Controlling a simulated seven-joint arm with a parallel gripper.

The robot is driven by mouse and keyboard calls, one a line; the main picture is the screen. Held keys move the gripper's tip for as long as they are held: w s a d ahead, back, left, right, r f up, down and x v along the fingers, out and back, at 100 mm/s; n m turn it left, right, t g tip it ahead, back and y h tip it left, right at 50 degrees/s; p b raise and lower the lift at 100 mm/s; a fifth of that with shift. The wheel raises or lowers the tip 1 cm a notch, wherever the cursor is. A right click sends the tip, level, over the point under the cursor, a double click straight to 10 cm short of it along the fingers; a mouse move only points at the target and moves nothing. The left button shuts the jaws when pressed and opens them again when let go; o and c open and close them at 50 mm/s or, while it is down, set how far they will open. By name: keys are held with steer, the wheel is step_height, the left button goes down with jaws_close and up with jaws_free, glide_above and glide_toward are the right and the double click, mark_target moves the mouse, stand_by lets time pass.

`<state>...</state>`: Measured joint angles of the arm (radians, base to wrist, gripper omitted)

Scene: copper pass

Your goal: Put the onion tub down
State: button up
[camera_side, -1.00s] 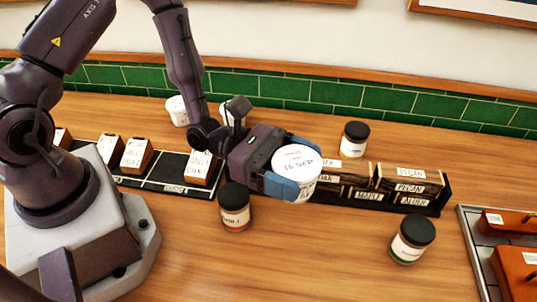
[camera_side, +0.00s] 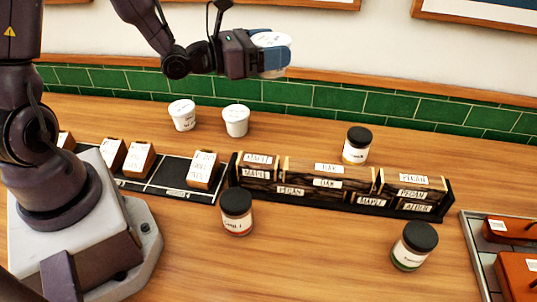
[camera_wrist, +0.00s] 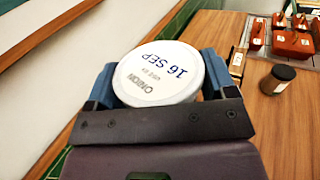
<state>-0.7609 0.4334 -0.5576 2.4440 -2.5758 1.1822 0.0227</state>
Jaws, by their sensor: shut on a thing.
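The onion tub is white and round, with a lid that reads "ONION", "USE BY" and "16 SEP" in the wrist view (camera_wrist: 158,73). In the side view the tub (camera_side: 272,40) is high above the counter, in front of the wall. My gripper (camera_side: 274,58) is shut on it, with a blue finger on either side in the wrist view (camera_wrist: 159,82). The wooden counter (camera_side: 300,250) is well below the tub.
Two white tubs (camera_side: 182,115) (camera_side: 235,121) stand at the back by the green tiles. A rack of labelled wood blocks (camera_side: 446,205) fills the middle right. Dark-lidded jars stand around it (camera_side: 237,211) (camera_side: 356,145) (camera_side: 414,246). A black divided tray (camera_side: 168,174) holds label blocks on the left.

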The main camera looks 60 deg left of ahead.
mark_target(274, 41)
steer(key=r, duration=0.1)
steer(key=d+r, duration=0.1)
steer(key=shift+r, duration=0.3)
steer(key=shift+d+r, duration=0.25)
steer(key=shift+a, duration=0.1)
stand_by(0.3)
steer(key=shift+a, duration=0.1)
steer(key=shift+y, duration=0.3)
steer(key=f, duration=0.2)
steer(key=a+f, duration=0.1)
steer(key=f, duration=0.1)
steer(key=w+a+f, duration=0.1)
steer(key=f, duration=0.1)
steer(key=shift+f, duration=0.1)
steer(key=shift+w+a+f+n+t+y, duration=0.1)
steer(key=shift+w+a+f+n+y, duration=0.55)
steer(key=shift+w+f, duration=2.05)
steer(key=shift+w+a+f+n+t+y, duration=0.1)
steer(key=shift+w+a+f+n+y, duration=0.5)
steer(key=shift+f, duration=3.85)
steer(key=shift+w+a+f+n+t+y, duration=0.1)
steer(key=shift+w+a+f+n+y, duration=0.55)
steer(key=shift+w+f, duration=2.2)
